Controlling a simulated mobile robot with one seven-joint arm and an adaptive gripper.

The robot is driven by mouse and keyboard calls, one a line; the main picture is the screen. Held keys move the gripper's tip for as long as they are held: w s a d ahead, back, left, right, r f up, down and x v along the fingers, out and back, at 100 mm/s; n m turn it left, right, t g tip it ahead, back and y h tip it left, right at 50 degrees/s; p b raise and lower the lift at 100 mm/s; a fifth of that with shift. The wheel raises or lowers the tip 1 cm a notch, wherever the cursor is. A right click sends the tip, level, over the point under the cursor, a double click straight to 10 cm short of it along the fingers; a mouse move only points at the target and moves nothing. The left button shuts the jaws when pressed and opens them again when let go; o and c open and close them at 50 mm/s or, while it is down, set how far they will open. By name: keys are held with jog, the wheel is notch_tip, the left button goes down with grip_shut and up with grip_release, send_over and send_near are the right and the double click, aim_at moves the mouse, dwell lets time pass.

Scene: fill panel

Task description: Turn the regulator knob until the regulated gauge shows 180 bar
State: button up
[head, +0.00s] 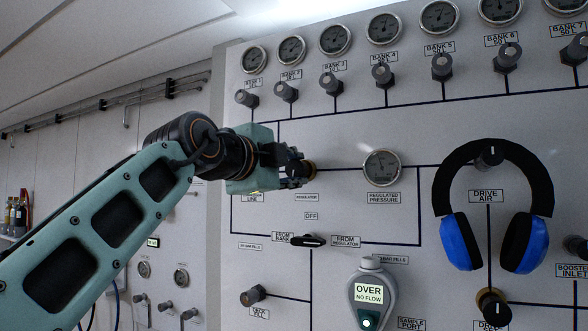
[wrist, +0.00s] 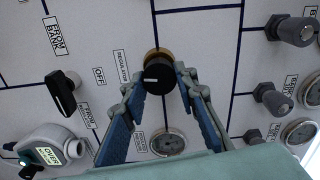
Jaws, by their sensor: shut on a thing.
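The regulator knob (wrist: 158,76) is black with a white pointer mark and a brass-coloured base. In the wrist view it sits between the two fingers of my gripper (wrist: 161,88), which is shut on it. In the head view my gripper (head: 300,172) reaches the panel from the left and covers most of the knob. The regulated pressure gauge (head: 382,168) is a round dial to the right of the knob, clear of my arm.
Blue headphones (head: 460,240) hang over the drive air knob at the right. A grey handheld device (head: 371,290) reading "OVER NO FLOW" is mounted below the gauge. A black selector (head: 308,241) sits under the regulator. Several bank gauges and valve knobs (head: 332,84) line the top.

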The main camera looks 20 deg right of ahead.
jog(key=o, duration=1.2)
jog(key=shift+c, duration=0.2)
jog(key=v, duration=1.2)
jog(key=shift+s, duration=0.1)
dwell(1.3)
